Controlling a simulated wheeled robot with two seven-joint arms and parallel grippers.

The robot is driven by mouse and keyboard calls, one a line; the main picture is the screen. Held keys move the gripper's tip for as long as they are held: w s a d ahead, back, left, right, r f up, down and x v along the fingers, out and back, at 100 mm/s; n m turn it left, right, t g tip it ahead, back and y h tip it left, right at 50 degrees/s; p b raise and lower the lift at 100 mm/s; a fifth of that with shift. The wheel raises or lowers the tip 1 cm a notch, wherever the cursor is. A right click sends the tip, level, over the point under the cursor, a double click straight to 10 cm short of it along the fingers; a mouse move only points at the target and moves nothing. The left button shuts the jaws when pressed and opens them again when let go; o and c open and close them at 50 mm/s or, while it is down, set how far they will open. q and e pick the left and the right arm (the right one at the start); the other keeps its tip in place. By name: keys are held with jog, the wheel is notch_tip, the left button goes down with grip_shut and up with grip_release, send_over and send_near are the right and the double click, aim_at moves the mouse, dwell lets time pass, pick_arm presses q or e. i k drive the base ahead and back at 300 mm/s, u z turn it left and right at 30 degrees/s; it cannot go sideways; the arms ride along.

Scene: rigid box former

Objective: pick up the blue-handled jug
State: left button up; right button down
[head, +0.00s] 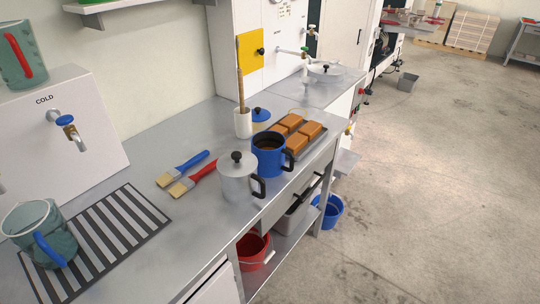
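The blue-handled jug (57,247) is a translucent teal jug at the lower left of the head view. It stands upright at the left end of a black-and-white slatted drain mat on the steel counter. Its blue handle (50,250) is on the side nearest me. A similar jug with a red handle (25,62) stands higher up, on top of the white tap panel at the upper left. Neither of my grippers is in the head view, so nothing is seen touching the jug.
The slatted mat (97,224) lies below the COLD tap (68,125). Two brushes (190,178), a silver pot (238,181), a blue pot (268,158) and a tray of brown blocks stand to the right. Mat space right of the jug is clear.

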aim_at(39, 228)
jog(key=u, duration=1.8)
jog(key=i, duration=0.15)
jog(key=u, duration=0.8)
jog(key=k, duration=0.3)
jog(key=z, duration=0.3)
jog(key=i, duration=0.5)
